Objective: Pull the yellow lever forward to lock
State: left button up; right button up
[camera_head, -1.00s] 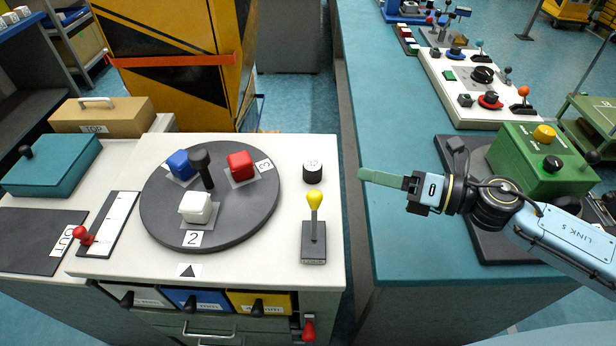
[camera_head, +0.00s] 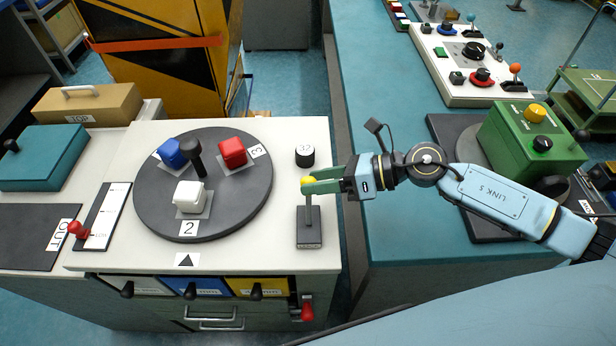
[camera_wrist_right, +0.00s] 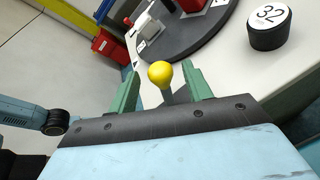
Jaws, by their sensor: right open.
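The yellow lever (camera_head: 307,181) has a round yellow knob on a grey stem. It stands upright in a dark base plate (camera_head: 309,236) at the right side of the white table top. My right gripper (camera_head: 308,180) reaches in from the right with its green fingers at knob height. In the right wrist view the yellow knob (camera_wrist_right: 161,74) sits between the two open green fingers (camera_wrist_right: 160,88), with a gap on each side. The fingers are not closed on it. My left gripper is not in view.
A black knob marked 32 (camera_head: 305,155) stands just behind the lever. A dark turntable (camera_head: 245,200) with red, blue and white blocks is to the left. A red handle (camera_head: 307,309) hangs on the cabinet front below. A green box (camera_head: 530,150) is on the teal counter.

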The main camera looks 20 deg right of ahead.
jog(key=shift+x, duration=1.25)
grip_shut()
